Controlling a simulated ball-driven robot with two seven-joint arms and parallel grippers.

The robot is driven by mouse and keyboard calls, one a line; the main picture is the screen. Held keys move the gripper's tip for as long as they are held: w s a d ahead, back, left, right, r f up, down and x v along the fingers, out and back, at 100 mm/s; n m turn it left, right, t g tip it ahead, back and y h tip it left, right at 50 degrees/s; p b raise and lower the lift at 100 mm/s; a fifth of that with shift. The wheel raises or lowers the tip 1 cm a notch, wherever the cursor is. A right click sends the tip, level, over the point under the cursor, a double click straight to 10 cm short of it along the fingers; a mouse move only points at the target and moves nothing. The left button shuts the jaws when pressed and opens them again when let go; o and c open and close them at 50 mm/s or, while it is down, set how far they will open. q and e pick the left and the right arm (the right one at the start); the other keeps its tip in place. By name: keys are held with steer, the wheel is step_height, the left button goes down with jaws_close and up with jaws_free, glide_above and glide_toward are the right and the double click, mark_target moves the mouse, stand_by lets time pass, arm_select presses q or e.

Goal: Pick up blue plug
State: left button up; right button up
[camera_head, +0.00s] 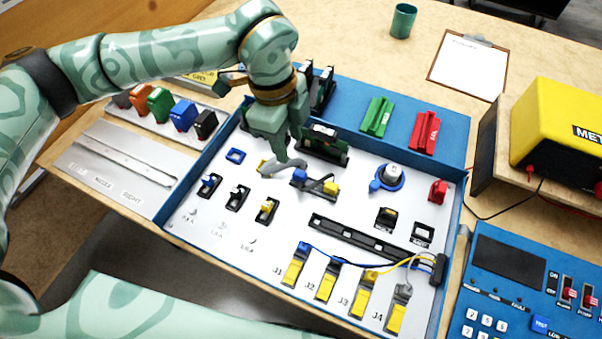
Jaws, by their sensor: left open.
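A small blue plug (299,177) sits on the white panel of the blue-walled analyser tray (188,189), near its middle. A yellow plug (330,188) is just to its right, with a dark part between them. My left gripper (283,165) points down at the panel, just above and left of the blue plug. Its jaws are open, and I cannot tell whether a finger touches the plug. The hand hides part of the panel behind it. My right gripper is out of view.
Colored blocks stand in a rack (150,124) at left. Green (376,117) and red (425,131) holders stand at the back. Yellow-and-black switches (327,283) and a blue-and-yellow cable are at the front. A keypad panel (520,290) and yellow meter (556,125) are at right.

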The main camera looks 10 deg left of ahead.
arm_select(q)
steer(key=b, duration=0.1)
glide_above(299, 173)
steer(key=a, duration=0.1)
step_height(299, 173, down, 4)
steer(key=shift+a+f, duration=0.15)
steer(key=f+b, duration=0.1)
steer(key=f, duration=0.1)
steer(key=d+f+b, duration=0.1)
steer(key=f, duration=0.2)
steer(key=shift+w, duration=0.15)
steer(key=shift+r, duration=0.1)
steer(key=shift+c, duration=0.3)
jaws_close()
